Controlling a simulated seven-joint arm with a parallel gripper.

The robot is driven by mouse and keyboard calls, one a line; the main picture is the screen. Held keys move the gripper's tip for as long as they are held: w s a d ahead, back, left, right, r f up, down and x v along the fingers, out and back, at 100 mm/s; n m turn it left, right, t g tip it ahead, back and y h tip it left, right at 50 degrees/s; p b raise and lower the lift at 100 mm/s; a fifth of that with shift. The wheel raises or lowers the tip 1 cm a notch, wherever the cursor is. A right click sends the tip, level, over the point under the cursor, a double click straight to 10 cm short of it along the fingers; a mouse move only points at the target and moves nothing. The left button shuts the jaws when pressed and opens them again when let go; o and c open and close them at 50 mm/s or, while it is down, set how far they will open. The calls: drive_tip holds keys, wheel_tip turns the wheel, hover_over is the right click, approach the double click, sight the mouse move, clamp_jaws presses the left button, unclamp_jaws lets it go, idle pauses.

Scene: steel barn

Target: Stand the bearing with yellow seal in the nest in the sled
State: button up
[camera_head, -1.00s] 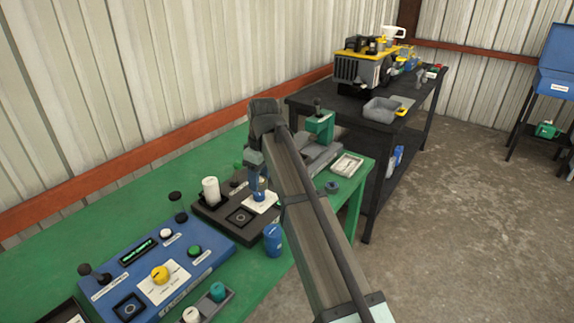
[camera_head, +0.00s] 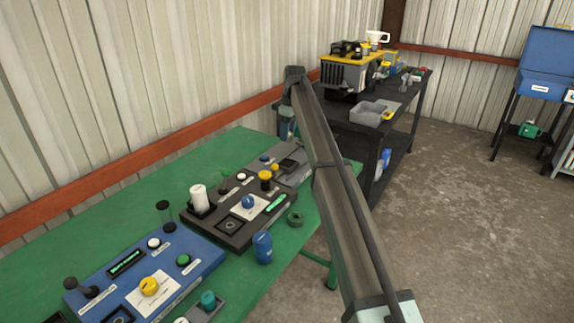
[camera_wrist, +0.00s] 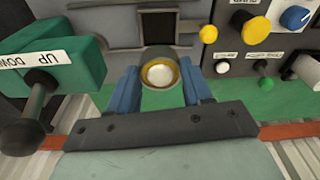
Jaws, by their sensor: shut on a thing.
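The bearing with yellow seal (camera_wrist: 160,73) is a short ring with a yellow rim and pale centre. My gripper (camera_wrist: 160,84) is shut on it, one blue finger on each side. In the head view my gripper (camera_head: 287,124) hangs beyond the black panel, partly covered by my arm. A grey block with a dark square (camera_wrist: 158,28) lies ahead of the bearing in the wrist view. It may be the sled, but I cannot make out a nest for sure.
A green block labelled UP DOWN (camera_wrist: 55,68) with a dark knobbed lever stands close on the left.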

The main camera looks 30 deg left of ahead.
sight(286, 163)
drive_tip(key=shift+f+n, duration=0.3)
drive_tip(key=shift+f, duration=4.75)
drive_tip(key=o, duration=1.2)
drive_tip(key=shift+f, duration=0.1)
drive_tip(key=r, duration=0.4)
drive_tip(key=d+r, duration=0.1)
drive_tip(key=r, duration=0.7)
drive_tip(key=shift+d+r, duration=0.1)
drive_tip(key=shift+d, duration=0.15)
